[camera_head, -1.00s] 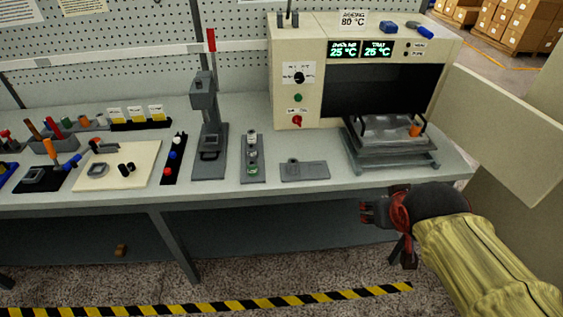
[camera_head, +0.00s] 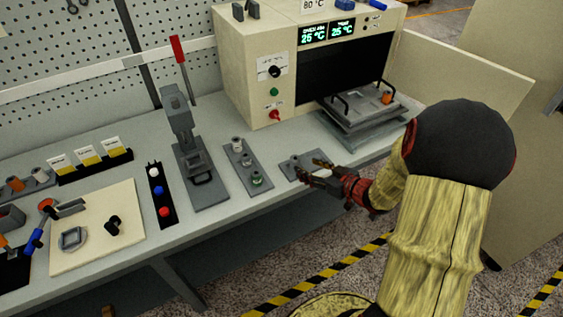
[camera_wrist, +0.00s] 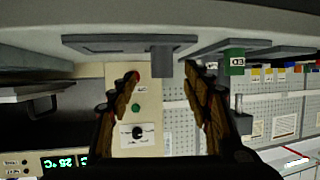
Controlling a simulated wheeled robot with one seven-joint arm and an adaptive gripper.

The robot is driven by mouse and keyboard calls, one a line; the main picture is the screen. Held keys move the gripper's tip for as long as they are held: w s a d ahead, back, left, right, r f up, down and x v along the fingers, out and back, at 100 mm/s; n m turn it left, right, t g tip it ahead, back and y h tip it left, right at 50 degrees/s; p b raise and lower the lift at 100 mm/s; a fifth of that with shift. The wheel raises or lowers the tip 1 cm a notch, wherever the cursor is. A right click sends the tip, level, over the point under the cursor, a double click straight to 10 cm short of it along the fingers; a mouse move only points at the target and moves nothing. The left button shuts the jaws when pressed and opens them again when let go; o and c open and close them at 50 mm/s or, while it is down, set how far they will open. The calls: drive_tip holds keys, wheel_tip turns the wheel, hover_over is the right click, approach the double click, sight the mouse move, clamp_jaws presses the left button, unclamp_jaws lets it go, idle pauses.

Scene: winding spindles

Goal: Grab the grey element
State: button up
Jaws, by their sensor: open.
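A small grey cylinder (camera_wrist: 163,62) stands on a flat grey plate (camera_head: 290,169) near the bench's front edge. In the wrist view, which looks upside down, the plate (camera_wrist: 105,42) is at the top and the cylinder shows between my fingertips. My gripper (camera_head: 312,167) is open at the plate's right side in the head view, its fingers pointing left. In the wrist view my gripper (camera_wrist: 162,70) has its fingers apart, with nothing visibly held. Contact with the cylinder cannot be told. The fingers partly cover the plate in the head view.
A grey stand (camera_head: 233,158) with several small pieces is left of the plate. A lever press (camera_head: 190,165) stands farther left. An oven (camera_head: 245,75) is behind, with a grey tray (camera_head: 355,112) at its opening and an open door (camera_head: 465,70) at right.

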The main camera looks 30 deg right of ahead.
sight(299, 163)
drive_tip(key=b+x, duration=0.1)
drive_tip(key=x, duration=0.2)
drive_tip(key=b+x, duration=0.2)
drive_tip(key=x, duration=0.2)
drive_tip(key=shift+a+r, duration=0.15)
drive_tip(key=shift+a, duration=0.1)
drive_tip(key=shift+w, duration=0.3)
drive_tip(key=c, duration=0.3)
drive_tip(key=c, duration=1)
